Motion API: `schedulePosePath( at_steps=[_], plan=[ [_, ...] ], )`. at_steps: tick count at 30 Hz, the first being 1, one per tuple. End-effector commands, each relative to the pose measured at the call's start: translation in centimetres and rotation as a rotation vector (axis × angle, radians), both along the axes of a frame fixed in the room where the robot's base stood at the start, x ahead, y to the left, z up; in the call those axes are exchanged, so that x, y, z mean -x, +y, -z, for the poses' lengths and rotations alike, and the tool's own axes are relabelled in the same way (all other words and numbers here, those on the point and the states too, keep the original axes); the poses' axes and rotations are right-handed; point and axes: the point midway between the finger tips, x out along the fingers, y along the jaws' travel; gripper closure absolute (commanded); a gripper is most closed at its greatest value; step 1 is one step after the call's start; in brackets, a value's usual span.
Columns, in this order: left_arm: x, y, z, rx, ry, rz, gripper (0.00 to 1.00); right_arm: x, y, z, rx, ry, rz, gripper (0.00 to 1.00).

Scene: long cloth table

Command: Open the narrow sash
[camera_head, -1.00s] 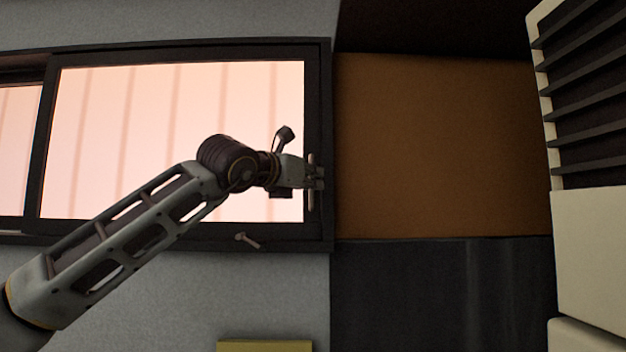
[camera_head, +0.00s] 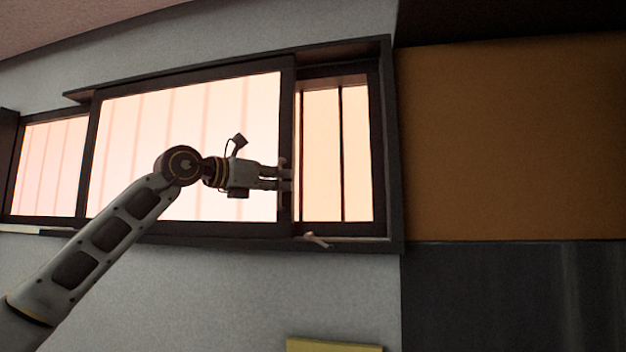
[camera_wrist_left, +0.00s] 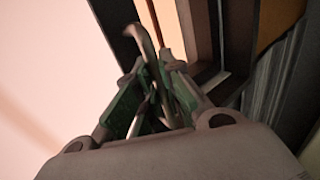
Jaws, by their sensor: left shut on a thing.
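The window sash (camera_head: 240,110) is a dark-framed pale pane in the head view. It stands slid left from the right jamb, with an open gap (camera_head: 334,150) between its right stile and the frame (camera_head: 389,150). My left gripper (camera_head: 287,180) is shut on the sash handle (camera_head: 283,163) at the right stile. The wrist view shows the handle (camera_wrist_left: 146,38) as a thin bar between the fingers, with the dark stile beside it. The fingers hide part of the handle. My right gripper is not in view.
A small light latch or lever (camera_head: 318,240) sticks out at the sill below the gap. A brown panel (camera_head: 510,140) and a dark panel (camera_head: 510,295) are at the right. A yellow-green edge (camera_head: 335,345) shows at the bottom. Another pane (camera_head: 48,170) is at the left.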

Motion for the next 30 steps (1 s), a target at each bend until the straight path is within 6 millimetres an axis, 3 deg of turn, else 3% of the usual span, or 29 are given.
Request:
schedulePosePath(
  at_steps=[3, 9, 23, 24, 25, 30],
  plan=[
    [-0.4, 2.6, 0.0, 0.001, 0.002, -0.003, 1.00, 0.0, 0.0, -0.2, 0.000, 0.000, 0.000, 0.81],
    [-0.5, 4.9, 0.0, 0.000, 0.001, -0.001, 1.00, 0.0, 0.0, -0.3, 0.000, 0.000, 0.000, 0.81],
    [-0.5, 5.5, 0.0, -0.002, 0.001, 0.000, 1.00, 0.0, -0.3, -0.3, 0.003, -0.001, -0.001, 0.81],
    [-0.5, 5.5, 0.0, -0.002, 0.001, 0.000, 0.87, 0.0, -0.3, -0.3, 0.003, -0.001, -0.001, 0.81],
    [-0.5, 5.5, 0.0, -0.002, 0.001, 0.000, 0.83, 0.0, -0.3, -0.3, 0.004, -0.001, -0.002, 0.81],
    [-0.5, 5.4, 0.0, -0.002, 0.001, 0.001, 0.81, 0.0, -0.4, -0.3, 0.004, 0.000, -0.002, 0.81]
  ],
)
